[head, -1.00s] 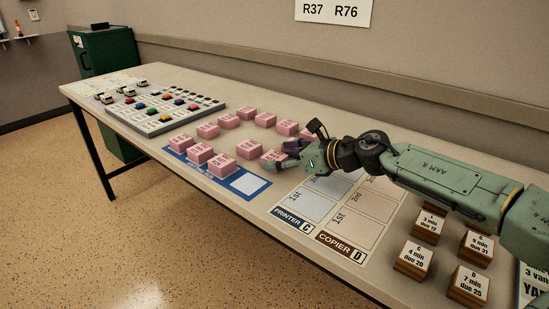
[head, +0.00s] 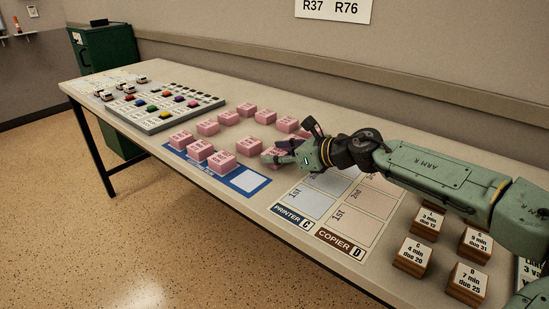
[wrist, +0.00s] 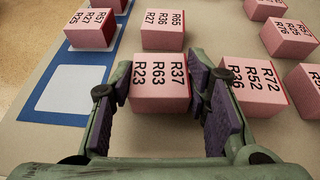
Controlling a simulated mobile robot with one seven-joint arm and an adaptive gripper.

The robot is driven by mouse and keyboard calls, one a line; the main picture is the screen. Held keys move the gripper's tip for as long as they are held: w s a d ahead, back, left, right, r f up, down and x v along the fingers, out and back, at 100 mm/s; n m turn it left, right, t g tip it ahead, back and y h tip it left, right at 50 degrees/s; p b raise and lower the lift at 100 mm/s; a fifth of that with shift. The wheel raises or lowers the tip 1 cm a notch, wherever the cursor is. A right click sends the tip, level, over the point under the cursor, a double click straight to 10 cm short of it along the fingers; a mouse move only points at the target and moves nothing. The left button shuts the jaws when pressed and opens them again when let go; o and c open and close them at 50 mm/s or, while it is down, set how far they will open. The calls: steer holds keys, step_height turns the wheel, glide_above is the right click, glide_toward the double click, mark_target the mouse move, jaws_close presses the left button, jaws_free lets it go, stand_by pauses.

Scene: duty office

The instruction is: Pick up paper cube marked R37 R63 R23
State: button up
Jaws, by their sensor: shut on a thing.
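The pink paper cube marked R37 R63 R23 (wrist: 160,84) sits between my gripper's two purple-padded fingers in the wrist view. My gripper (wrist: 161,72) is shut on it, one finger on each side. In the head view my gripper (head: 277,156) is over the right part of the pink cubes, and its fingers largely hide the held cube. I cannot tell whether the cube is clear of the table.
A cube marked R36 R52 R72 (wrist: 252,88) stands close beside my right finger. Another, R27 R36 R65 (wrist: 163,30), is just beyond. A blue strip (head: 224,178) has cubes and an empty white square (head: 249,180). Labelled wooden blocks (head: 414,255) stand at right.

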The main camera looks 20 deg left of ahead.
steer(key=shift+c, duration=1.1)
